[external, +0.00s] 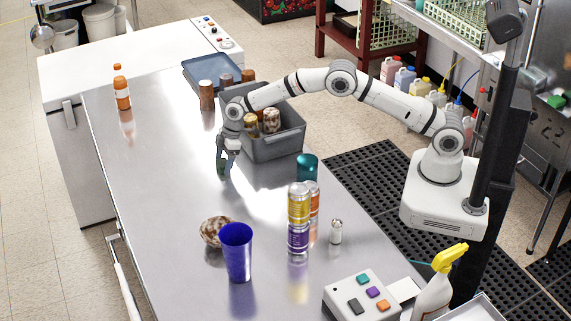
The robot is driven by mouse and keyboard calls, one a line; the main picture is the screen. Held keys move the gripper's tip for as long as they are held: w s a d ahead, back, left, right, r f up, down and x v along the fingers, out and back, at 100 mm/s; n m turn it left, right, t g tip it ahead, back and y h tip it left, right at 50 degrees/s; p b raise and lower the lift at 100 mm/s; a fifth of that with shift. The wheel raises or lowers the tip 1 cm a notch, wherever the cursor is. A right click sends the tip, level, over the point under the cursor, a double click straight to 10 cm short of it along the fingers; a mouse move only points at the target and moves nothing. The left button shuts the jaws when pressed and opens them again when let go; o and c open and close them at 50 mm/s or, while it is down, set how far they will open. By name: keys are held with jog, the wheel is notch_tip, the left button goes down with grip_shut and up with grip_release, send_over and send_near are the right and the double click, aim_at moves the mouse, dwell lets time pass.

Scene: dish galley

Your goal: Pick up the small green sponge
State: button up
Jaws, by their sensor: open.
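My gripper (225,168) points down over the steel table, left of the grey bin, with its jaws open. A small dark green patch (224,171) shows at its fingertips, close to the table top. It may be the small green sponge, but the fingers hide most of it. I cannot tell whether the fingers touch it.
A grey bin (278,147) with jars stands right of my gripper. Brown jars (206,95) and a blue tray (207,68) are behind. The table's left side is mostly clear.

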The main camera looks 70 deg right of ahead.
jog(key=shift+f, duration=0.2)
jog(key=shift+c, duration=0.5)
jog(key=c, duration=1)
